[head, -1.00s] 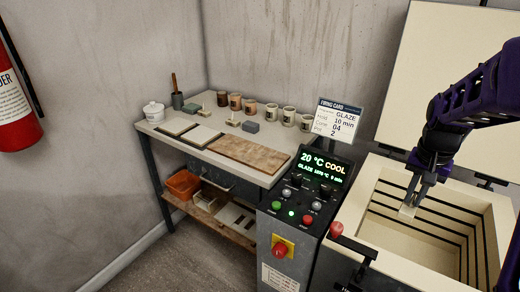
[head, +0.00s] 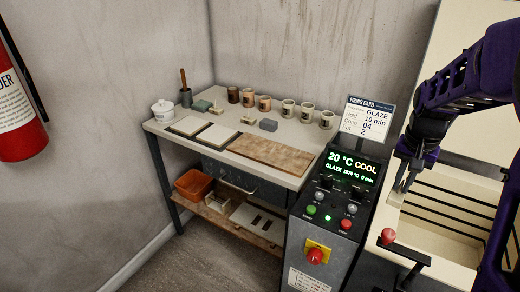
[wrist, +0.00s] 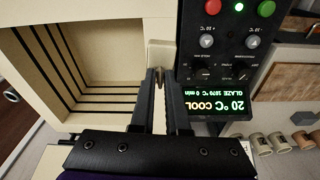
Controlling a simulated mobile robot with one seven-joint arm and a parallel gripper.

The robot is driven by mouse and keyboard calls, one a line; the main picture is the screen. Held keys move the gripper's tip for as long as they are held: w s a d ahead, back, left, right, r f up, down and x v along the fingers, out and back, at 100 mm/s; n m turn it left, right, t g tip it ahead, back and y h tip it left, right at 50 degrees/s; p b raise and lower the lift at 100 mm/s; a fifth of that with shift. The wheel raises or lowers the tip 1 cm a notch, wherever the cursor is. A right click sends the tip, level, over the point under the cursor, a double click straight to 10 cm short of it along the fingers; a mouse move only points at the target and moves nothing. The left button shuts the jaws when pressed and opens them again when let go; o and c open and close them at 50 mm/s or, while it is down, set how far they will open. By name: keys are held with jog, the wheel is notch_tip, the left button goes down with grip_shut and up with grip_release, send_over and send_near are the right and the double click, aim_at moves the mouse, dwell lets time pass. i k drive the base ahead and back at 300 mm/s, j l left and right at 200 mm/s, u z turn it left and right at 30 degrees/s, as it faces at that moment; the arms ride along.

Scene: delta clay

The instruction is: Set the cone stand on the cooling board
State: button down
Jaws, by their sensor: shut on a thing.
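My gripper (head: 404,178) is shut on a small pale beige piece, the cone stand (head: 396,198), in the head view. The stand hangs at the kiln's left rim, near the control panel. In the wrist view it shows between the fingertips (wrist: 160,75) as a pale block (wrist: 160,52); the fingers hide part of it. The cooling board, a flat mottled brown board (head: 270,151), lies bare on the worktable, left of and apart from my gripper.
The control panel (head: 345,190) and firing card (head: 368,118) stand between the kiln (head: 440,236) and worktable (head: 165,125). Several cups (head: 288,108), a grey block (head: 268,125) and small pale pieces stand behind the board.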

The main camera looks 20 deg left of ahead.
aim_at(265, 155)
jog(key=j, duration=1.25)
jog(key=i, duration=0.05)
